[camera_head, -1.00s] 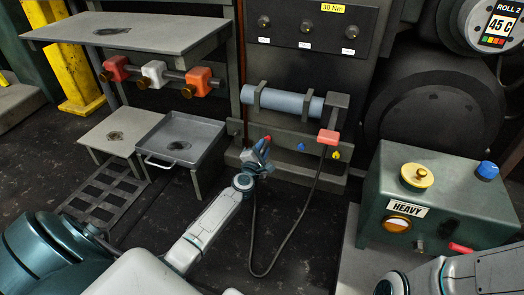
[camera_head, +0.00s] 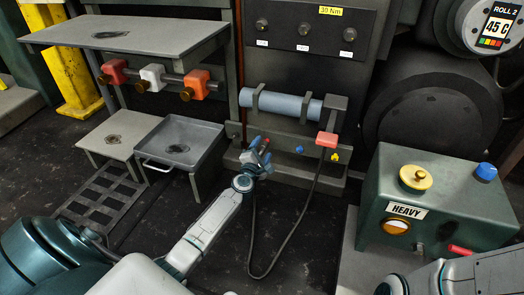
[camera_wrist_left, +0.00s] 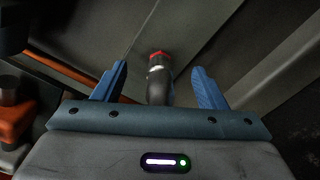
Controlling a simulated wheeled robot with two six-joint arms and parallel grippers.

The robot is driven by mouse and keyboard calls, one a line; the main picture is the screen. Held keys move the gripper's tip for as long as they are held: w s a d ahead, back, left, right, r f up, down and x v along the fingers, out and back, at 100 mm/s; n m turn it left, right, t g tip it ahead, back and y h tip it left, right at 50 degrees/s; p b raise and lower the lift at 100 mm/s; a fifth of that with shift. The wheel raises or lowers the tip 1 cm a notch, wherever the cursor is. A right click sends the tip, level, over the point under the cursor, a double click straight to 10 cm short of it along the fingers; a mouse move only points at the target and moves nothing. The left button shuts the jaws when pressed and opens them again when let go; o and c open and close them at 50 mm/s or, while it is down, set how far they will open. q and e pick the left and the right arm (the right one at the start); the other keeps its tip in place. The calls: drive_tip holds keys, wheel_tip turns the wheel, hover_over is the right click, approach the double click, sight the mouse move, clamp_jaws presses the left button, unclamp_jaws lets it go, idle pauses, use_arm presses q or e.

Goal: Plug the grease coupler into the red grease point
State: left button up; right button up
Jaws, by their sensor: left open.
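My left gripper (camera_head: 261,151) is open in front of the lower ledge of the grey panel. In the left wrist view its two blue fingers (camera_wrist_left: 157,88) stand apart on either side of the grease coupler (camera_wrist_left: 157,84), a dark cylinder with a light band, with a gap on each side. A red part (camera_wrist_left: 157,54) sits at the coupler's far end, in line with it. In the head view the red grease point (camera_head: 267,141) shows just beyond the fingertips. The fingers partly hide it, so I cannot tell how deep the coupler sits. My right gripper is out of view.
A black hose (camera_head: 292,237) loops from a salmon block (camera_head: 327,139) down to the floor and up by my left gripper. Blue (camera_head: 299,150) and yellow (camera_head: 335,157) points sit to the right. A grey tray (camera_head: 178,141) stands left, a green HEAVY box (camera_head: 440,200) right.

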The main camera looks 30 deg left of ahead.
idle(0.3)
use_arm(q)
drive_tip(key=shift+p+v, duration=0.4)
drive_tip(key=shift+v, duration=0.65)
drive_tip(key=shift+p+v, duration=0.65)
drive_tip(key=shift+v, duration=1.8)
